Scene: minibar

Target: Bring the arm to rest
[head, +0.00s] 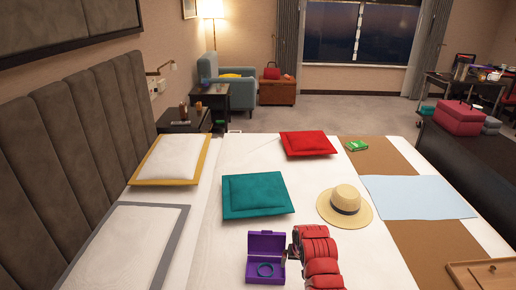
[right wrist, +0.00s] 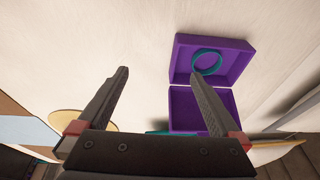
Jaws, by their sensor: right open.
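My right arm, with red links, reaches over the bed in the head view, and its dark right gripper (head: 293,251) is beside the right side of an open purple box (head: 252,270). In the right wrist view the right gripper (right wrist: 160,73) has its two fingers spread wide apart with nothing between the tips. The purple box (right wrist: 235,72) shows there behind and beside the right-hand finger, lid open. A teal ring (head: 265,269) lies inside the box; the ring also shows in the right wrist view (right wrist: 207,62). My left gripper is in neither view.
The bed (head: 225,233) holds a teal cushion (head: 257,194), a red cushion (head: 308,143), a straw hat (head: 345,204), a green packet (head: 356,145) and a light blue cloth (head: 417,197). A wooden tray (head: 460,272) is at the lower right. White bed surface is clear left of the box.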

